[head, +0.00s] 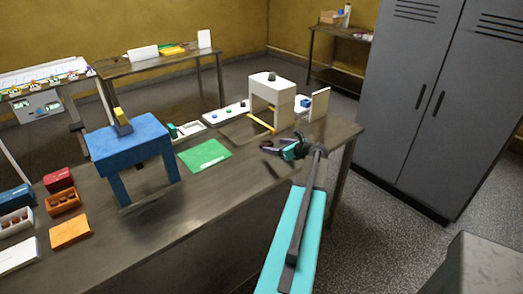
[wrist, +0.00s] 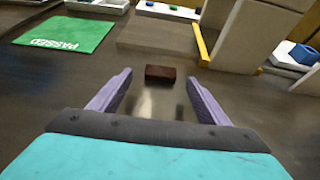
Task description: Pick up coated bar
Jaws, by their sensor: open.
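A dark brown bar (wrist: 160,73), probably the coated bar, lies on the dark bench top ahead in the wrist view. My gripper (wrist: 159,80) is open, its two purple fingers spread to the left and right below the bar in the picture. The bar shows between the fingertips, untouched by either finger. In the head view my gripper (head: 272,149) hangs over the right part of the bench; I cannot make out the bar there.
A green mat marked PASSED (wrist: 66,34) lies left of the bar. Beyond and right stand a cream machine (head: 272,97) with a yellow strip (wrist: 201,45) and a blue block (wrist: 303,54). A blue stand (head: 130,145) is farther left on the bench (head: 215,198).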

